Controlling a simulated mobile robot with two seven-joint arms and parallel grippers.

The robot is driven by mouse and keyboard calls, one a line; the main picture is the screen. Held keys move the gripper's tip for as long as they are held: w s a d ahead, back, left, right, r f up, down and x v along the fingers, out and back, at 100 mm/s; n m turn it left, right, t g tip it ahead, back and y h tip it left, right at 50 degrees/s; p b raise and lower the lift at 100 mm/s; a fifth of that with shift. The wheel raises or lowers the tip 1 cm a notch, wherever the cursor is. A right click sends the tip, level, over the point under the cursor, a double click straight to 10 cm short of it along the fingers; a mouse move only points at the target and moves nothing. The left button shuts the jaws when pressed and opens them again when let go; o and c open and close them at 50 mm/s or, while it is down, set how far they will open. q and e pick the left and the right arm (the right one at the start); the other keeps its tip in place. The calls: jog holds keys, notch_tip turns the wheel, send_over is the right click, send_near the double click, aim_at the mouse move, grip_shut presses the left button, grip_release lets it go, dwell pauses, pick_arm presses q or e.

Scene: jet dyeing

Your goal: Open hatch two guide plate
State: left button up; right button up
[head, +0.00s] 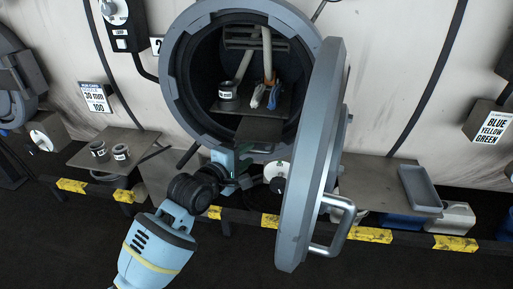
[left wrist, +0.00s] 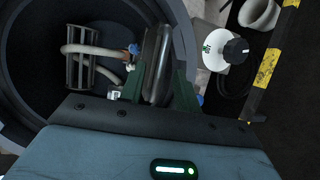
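Hatch two is a round grey opening (head: 177,75) in the pale machine wall. Its thick round door (head: 312,150) is swung open to the right, with a bar handle (head: 335,230). A dark guide plate (head: 262,130) lies at the opening's lower inside edge. My left gripper (head: 232,160) is at the lower rim, below and left of that plate. In the left wrist view its green fingers (left wrist: 158,88) are apart, with a dark, rounded-edge part (left wrist: 158,60) between them. Whether they touch it is unclear. My right gripper is not in view.
Inside the hatch are a shelf holding a labelled can (head: 228,92) and pale hoses (head: 268,55). A side shelf (head: 85,158) with two cans is left; another with a grey tray (head: 420,187) is right. A yellow-marked rail (head: 370,234) runs along the front.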

aim_at(252, 151)
pick_arm(q)
jog(key=shift+b+x, duration=0.3)
jog(key=shift+x, duration=2.55)
